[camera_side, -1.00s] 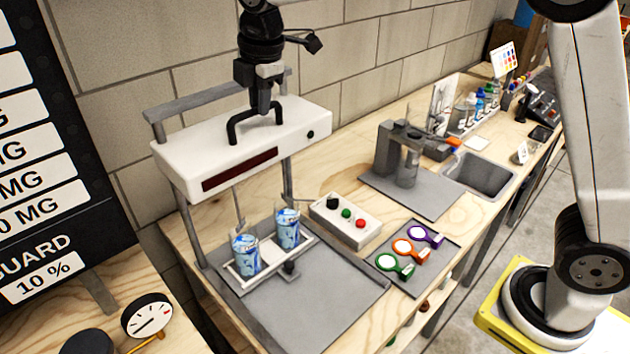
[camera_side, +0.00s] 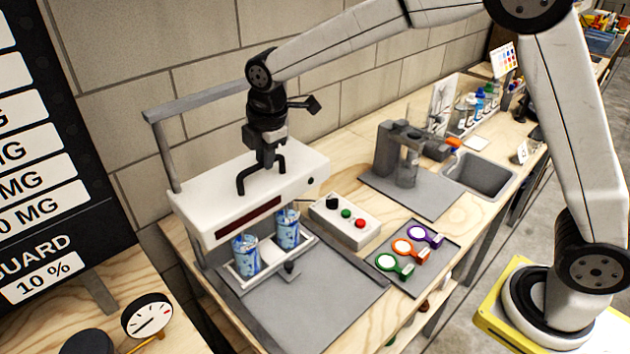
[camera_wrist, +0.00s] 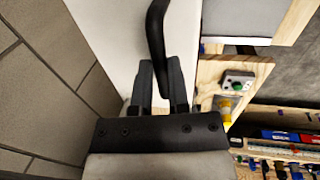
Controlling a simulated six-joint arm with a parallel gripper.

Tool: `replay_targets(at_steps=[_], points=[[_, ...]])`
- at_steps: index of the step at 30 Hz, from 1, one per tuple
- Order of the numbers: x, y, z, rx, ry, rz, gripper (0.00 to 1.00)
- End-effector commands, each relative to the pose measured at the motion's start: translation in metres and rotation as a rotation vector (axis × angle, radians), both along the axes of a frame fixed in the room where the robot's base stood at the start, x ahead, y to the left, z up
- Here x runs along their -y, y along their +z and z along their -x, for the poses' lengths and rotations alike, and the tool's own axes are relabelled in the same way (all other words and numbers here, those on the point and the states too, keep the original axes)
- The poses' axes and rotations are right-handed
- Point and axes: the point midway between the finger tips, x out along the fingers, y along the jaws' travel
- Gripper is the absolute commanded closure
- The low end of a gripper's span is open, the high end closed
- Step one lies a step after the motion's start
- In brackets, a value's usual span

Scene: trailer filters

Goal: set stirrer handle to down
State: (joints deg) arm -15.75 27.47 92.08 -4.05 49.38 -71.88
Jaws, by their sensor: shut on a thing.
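The stirrer is a white head (camera_side: 207,200) with a dark display strip, carried on grey posts. A black arched handle (camera_side: 242,181) stands on its top, also seen in the wrist view (camera_wrist: 155,32). In the wrist view my gripper's fingers (camera_wrist: 161,78) flank the lower end of the handle. The head is low, with its front lower edge close to two blue-and-white patterned beakers (camera_side: 245,260) (camera_side: 287,235) in a holder.
A box with coloured buttons (camera_side: 345,220) stands right of the stirrer. Green, orange and purple ringed pieces (camera_side: 395,264) lie on a grey mat. Another grey stand (camera_side: 390,150) and a sink (camera_side: 478,175) are farther right. A brick wall (camera_side: 120,60) is close behind.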

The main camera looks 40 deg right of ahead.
Motion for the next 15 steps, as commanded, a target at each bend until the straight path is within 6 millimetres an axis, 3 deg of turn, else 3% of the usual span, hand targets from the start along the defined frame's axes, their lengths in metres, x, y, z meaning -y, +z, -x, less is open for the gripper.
replay_targets(at_steps=[1, 2, 4, 5, 15], points=[[-0.0008, -0.0061, 0.0014, -0.009, 0.0, 0.0, 1.0], [-0.0007, -0.0062, 0.0015, -0.01, 0.001, 0.0, 0.7], [-0.0006, -0.0059, 0.0015, -0.009, 0.001, 0.0, 0.48], [-0.0006, -0.0056, 0.0014, -0.009, 0.001, 0.0, 0.45], [-0.0002, -0.0023, 0.0009, -0.005, 0.001, 0.001, 0.45]])
